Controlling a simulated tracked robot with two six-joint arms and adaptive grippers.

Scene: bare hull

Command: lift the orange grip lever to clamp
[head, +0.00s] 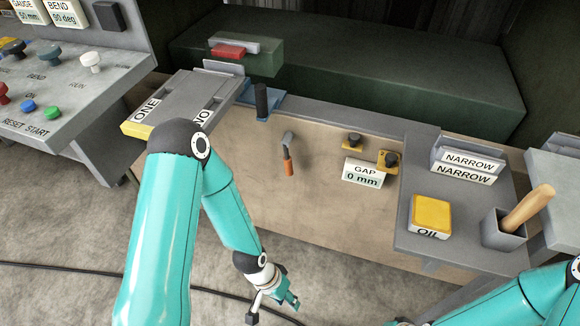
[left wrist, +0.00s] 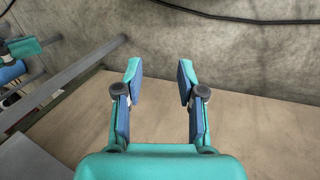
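The orange grip lever (head: 289,166) hangs from a grey bent arm on the front of the tan panel, near its middle, pointing down. My left gripper (head: 285,302) is low in front of the panel, below the lever and apart from it. In the left wrist view its two fingers (left wrist: 158,82) stand apart with nothing between them. The lever does not show in the left wrist view. Part of my right arm shows at the lower right of the head view, but its fingers cannot be made out clearly.
Right of the lever are two yellow-based knobs (head: 388,160) and a GAP 0 mm label (head: 362,173). A grey shelf holds a yellow OIL block (head: 431,213) and a grey cup (head: 504,229) with a wooden handle. A black cable (head: 215,291) lies on the floor. A black handle (head: 262,100) stands above the panel.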

